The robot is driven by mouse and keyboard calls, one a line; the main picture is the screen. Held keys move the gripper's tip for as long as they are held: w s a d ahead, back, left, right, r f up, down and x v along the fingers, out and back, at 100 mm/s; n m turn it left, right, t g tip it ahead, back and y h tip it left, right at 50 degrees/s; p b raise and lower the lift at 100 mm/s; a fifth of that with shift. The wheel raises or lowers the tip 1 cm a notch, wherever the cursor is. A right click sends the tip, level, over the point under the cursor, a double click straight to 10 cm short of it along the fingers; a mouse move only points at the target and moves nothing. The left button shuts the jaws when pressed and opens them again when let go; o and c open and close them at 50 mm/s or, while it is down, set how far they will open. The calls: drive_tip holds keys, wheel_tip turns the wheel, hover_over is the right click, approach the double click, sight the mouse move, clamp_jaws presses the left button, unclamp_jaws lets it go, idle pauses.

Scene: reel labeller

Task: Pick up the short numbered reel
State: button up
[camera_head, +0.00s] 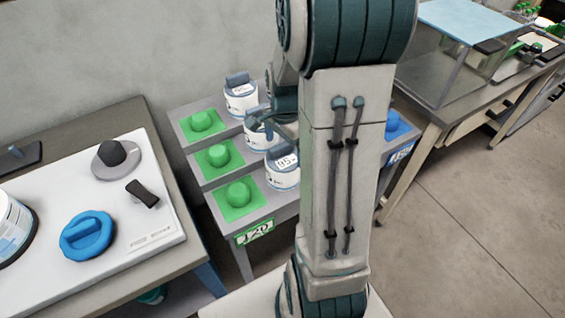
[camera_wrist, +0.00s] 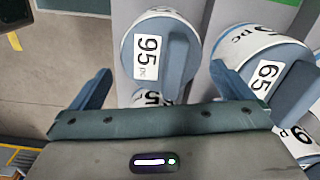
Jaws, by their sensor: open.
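Several white reels with blue-grey tops and printed numbers stand on the stepped grey stand. In the head view, the front reel (camera_head: 283,168) reads 95, with a middle reel (camera_head: 257,141) and a back reel (camera_head: 241,97) behind it. In the wrist view, a reel marked 95 (camera_wrist: 179,55) lies between the spread fingers of my gripper (camera_wrist: 161,69). A reel marked 65 (camera_wrist: 290,92) is beside the right finger. My gripper is open and empty. Its body hides parts of other reels. I cannot tell which reel is the short one.
Green knobs (camera_head: 239,194) on green squares line the stand's left side, above a J20 sign (camera_head: 254,232). A blue knob (camera_head: 391,121) shows right of my arm. A white panel with a blue dial (camera_head: 87,236) is at left. A clear-sided case (camera_head: 444,55) stands right.

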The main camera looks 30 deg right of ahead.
sight(284, 157)
drive_tip(key=shift+w+a+f+p, duration=0.1)
drive_tip(key=shift+f+p, duration=0.1)
drive_tip(key=shift+f, duration=1.2)
drive_tip(key=shift+a+f+p, duration=0.1)
drive_tip(key=shift+f+p, duration=0.05)
drive_tip(key=shift+f, duration=1.2)
drive_tip(key=c, duration=0.8)
drive_tip(key=shift+o, duration=0.2)
